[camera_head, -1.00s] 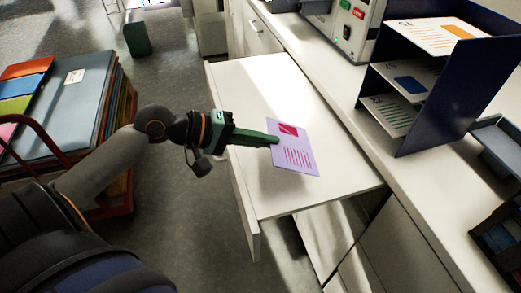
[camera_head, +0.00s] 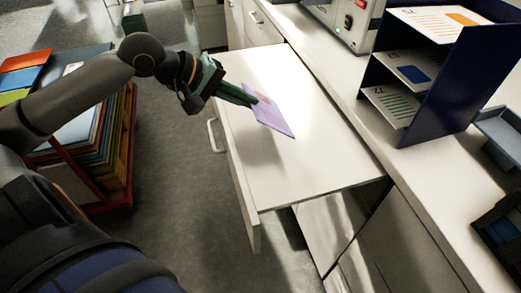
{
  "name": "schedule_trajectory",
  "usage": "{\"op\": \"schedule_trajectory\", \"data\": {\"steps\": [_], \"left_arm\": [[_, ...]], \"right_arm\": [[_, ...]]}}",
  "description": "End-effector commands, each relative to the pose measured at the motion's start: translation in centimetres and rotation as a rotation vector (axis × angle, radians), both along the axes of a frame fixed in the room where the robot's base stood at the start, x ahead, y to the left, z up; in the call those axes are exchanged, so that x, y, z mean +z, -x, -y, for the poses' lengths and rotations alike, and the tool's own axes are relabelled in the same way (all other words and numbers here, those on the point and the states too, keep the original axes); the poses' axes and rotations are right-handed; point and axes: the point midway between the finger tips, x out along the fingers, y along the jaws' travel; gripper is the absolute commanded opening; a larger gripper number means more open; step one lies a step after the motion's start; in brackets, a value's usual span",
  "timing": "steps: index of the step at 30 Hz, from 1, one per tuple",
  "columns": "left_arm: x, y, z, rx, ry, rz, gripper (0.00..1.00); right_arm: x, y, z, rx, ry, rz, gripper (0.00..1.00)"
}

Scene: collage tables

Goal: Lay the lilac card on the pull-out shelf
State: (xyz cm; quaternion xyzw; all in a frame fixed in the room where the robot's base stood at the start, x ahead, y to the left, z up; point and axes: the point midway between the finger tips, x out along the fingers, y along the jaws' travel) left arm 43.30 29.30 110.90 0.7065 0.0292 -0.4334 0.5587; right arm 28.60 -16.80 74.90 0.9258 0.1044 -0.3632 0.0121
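The lilac card (camera_head: 277,119) is held by one edge in my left gripper (camera_head: 252,99). It is tilted and seen at a slant, and its printed face shows only partly. The card hangs above the white pull-out shelf (camera_head: 310,165), with a shadow on the shelf below it. My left gripper is green and reaches in over the shelf's left edge, with its fingers shut on the card. The shelf is pulled out and its top is bare. My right gripper is not in view.
A dark blue rack (camera_head: 438,90) with several cards stands on the white counter (camera_head: 405,180) at right. A grey device (camera_head: 340,22) stands behind it. A red cart (camera_head: 100,200) of folders and boards stands at left. The shelf's front half is clear.

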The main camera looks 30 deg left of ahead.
Motion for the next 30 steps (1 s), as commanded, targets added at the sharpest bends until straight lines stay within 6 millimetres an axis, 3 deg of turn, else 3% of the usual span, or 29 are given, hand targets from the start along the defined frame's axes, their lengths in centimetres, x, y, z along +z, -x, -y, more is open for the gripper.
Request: {"op": "schedule_trajectory", "data": {"steps": [1,12,21,29,30], "left_arm": [[-1.2,0.0,0.0,0.000,-0.001,0.002,0.00],[-4.8,0.0,0.0,-0.001,-0.001,0.002,0.00],[-6.8,0.0,0.0,0.000,0.002,0.001,0.00],[-7.0,0.0,0.0,0.000,0.001,0.002,0.00],[-7.0,0.0,0.0,0.000,0.001,0.001,0.06]], "right_arm": [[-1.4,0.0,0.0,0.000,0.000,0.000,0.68],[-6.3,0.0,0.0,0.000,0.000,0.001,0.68],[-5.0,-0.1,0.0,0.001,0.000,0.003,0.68],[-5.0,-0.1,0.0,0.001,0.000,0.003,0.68],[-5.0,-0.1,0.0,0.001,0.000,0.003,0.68]]}}
